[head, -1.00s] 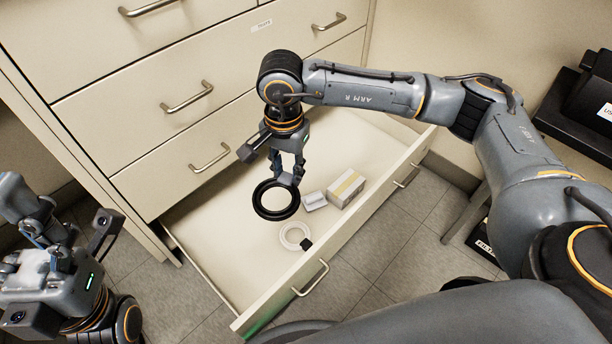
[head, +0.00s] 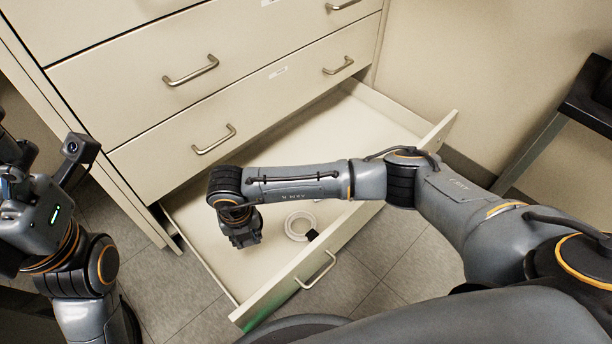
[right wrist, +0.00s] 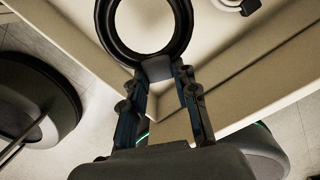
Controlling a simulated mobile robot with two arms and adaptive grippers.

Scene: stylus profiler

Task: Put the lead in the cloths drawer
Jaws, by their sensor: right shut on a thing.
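The lead is a coiled black ring (right wrist: 112,35). My right gripper (right wrist: 160,78) is shut on a dark block at its lower edge in the right wrist view. The ring is over the open drawer (head: 365,122), near its front left corner; its height above the floor of the drawer is unclear. In the head view my right wrist hides the ring and fingertips. The drawer is the lowest one, pulled well out. My left gripper (head: 22,165) is at the left edge of the head view, away from the drawer, its fingertips unclear.
A white ring (head: 299,226) with a black end lies in the drawer near its front wall. The drawer's middle is hidden by my right arm. Closed drawers with metal handles (head: 191,71) rise above. A dark table (head: 590,95) stands at the right.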

